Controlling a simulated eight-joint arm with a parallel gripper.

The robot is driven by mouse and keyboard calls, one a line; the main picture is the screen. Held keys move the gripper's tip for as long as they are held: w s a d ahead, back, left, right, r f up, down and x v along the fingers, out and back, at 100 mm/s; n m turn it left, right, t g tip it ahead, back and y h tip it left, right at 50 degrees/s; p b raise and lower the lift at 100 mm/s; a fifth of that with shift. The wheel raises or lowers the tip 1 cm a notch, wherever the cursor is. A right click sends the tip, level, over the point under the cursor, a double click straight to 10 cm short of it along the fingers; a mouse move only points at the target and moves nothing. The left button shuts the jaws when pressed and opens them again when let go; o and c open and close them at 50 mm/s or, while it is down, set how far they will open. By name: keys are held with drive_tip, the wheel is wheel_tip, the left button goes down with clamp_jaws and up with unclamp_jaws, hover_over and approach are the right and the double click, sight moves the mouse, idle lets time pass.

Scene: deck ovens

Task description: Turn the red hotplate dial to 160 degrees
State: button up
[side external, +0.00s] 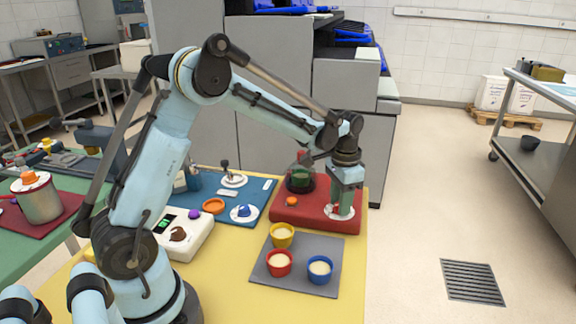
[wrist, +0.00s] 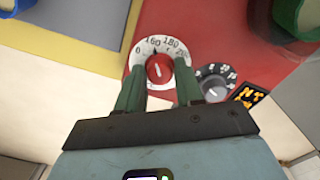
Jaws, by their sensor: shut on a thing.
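The red hotplate dial (wrist: 160,69) sits on a white scale plate (wrist: 145,46) marked 0, 160, 180 and 200. The 160 is at the plate's top, just beyond the dial. A pale line on the dial slants up and slightly left; its exact reading is hard to tell. My gripper (wrist: 159,88) is shut on the dial, with one green finger on each side. In the side external view my gripper (side external: 342,205) points down over the near right corner of the red hotplate (side external: 312,222), hiding the dial.
A grey dial (wrist: 214,88) on a dark scale and an orange-lit display (wrist: 248,95) are close right of my fingers. A grey mat (side external: 298,284) holds three cups in front.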

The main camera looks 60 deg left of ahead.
idle(0.4)
drive_tip(key=o, duration=1)
wheel_tip(320, 180, up, 12)
drive_tip(key=shift+r, duration=0.1)
drive_tip(key=s+d+f+n+t, duration=0.1)
drive_tip(key=s+d+t, duration=0.1)
drive_tip(key=s, duration=0.3)
drive_tip(key=s+d+t, duration=0.2)
drive_tip(key=s, duration=0.3)
drive_tip(key=s+d+f+n+t, duration=0.1)
drive_tip(key=s+d+t, duration=0.1)
drive_tip(key=s, duration=0.4)
drive_tip(key=shift+d+f+n+t, duration=0.1)
drive_tip(key=shift+f+n+t, duration=0.25)
drive_tip(key=shift+t, duration=0.25)
